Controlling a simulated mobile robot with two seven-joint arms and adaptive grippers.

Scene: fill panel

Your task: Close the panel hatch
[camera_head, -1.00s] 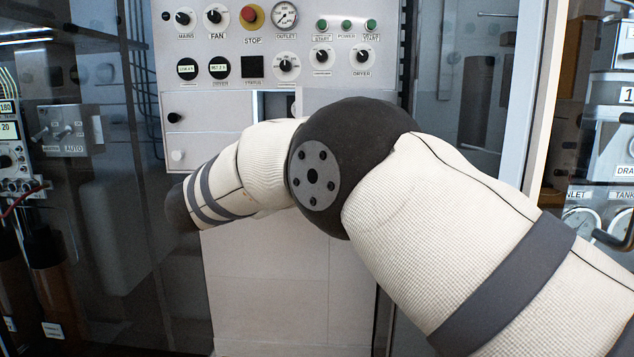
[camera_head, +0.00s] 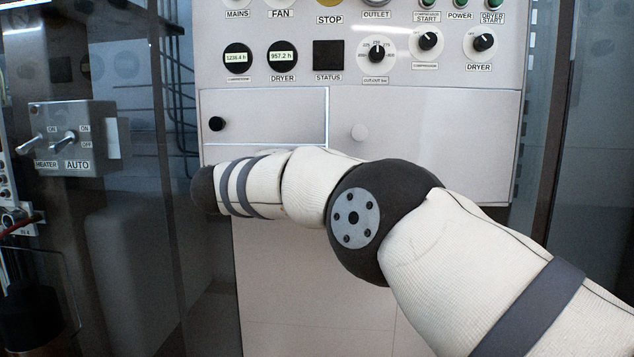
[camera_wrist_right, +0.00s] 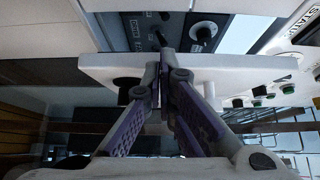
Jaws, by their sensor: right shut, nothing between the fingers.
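My right gripper is hidden in the head view. In the right wrist view its purple-sided fingers (camera_wrist_right: 165,72) are together and empty, near a white panel edge; contact is unclear. My left gripper is in neither view.
Dials and a dark status window (camera_head: 328,55) sit above. A grey switch box (camera_head: 70,140) stands at the left. A dark opening with a knob (camera_wrist_right: 203,32) shows in the right wrist view.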

